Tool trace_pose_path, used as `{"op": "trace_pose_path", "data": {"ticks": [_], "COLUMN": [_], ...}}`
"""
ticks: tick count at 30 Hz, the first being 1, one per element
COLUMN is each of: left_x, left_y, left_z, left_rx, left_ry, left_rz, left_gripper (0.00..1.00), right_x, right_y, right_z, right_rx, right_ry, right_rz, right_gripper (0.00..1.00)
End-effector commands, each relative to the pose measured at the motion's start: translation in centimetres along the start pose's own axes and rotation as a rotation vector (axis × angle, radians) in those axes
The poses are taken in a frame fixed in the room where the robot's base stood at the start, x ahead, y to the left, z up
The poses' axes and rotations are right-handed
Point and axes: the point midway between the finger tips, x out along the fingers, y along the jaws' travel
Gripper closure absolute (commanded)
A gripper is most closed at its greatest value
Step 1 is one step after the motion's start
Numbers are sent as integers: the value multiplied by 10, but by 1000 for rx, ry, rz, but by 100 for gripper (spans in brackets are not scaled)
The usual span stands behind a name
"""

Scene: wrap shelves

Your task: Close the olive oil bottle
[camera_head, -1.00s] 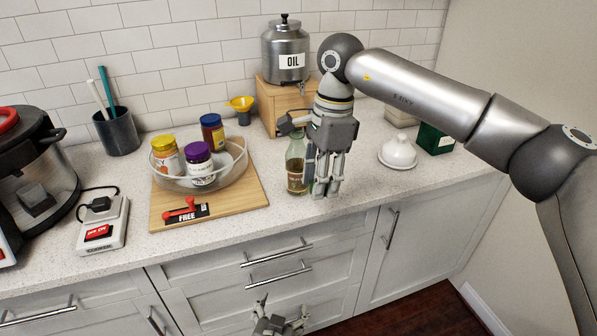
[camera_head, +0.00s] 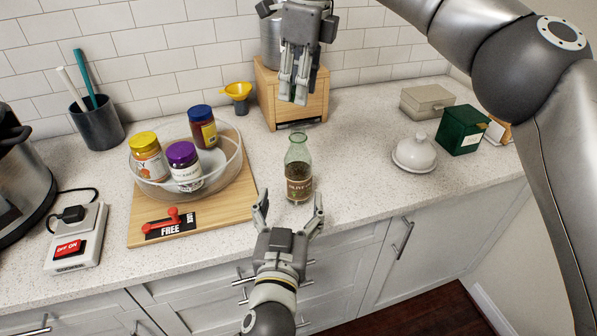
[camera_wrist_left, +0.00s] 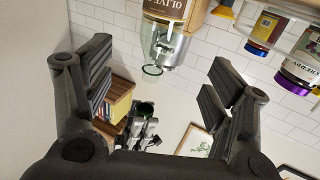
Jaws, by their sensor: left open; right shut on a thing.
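The olive oil bottle (camera_head: 299,182) stands upright on the counter, clear glass with a dark label. Its open mouth shows no cap. In the left wrist view it appears upside down at the top (camera_wrist_left: 164,12). My left gripper (camera_head: 290,206) is open just in front of the bottle, its fingers spread to either side and not visibly touching it. My right gripper (camera_head: 297,88) is raised behind and above the bottle, pointing down.
A wooden board (camera_head: 235,197) with a clear bowl (camera_head: 182,189) of jars lies left of the bottle. A white butter dish (camera_head: 414,156) and green box (camera_head: 461,130) stand right. Counter around the bottle is mostly clear.

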Motion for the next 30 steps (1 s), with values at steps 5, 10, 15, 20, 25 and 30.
{"op": "trace_pose_path", "data": {"ticks": [5, 10, 15, 20, 25, 30], "left_x": [2, 15, 42, 70, 97, 114], "left_y": [0, 0, 0, 0, 0, 0], "left_z": [1, 0, 0, 0, 1, 1], "left_rx": [1, 3, 5, 5, 4, 3], "left_ry": [-1, 1, 2, 0, -1, -1], "left_rz": [0, -1, -1, 0, -1, 1], "left_gripper": [22, 22, 22, 22, 22, 22], "right_x": [1, 1, 1, 1, 1, 1], "right_y": [0, 0, 0, 0, 0, 0], "right_z": [-1, -1, -1, -1, -1, -1], "right_rx": [0, -1, -1, -1, -1, -1], "right_ry": [0, 0, 0, 0, 0, 0], "right_rz": [1, 1, 1, 1, 1, 1], "right_gripper": [75, 75, 75, 75, 75, 75]}}
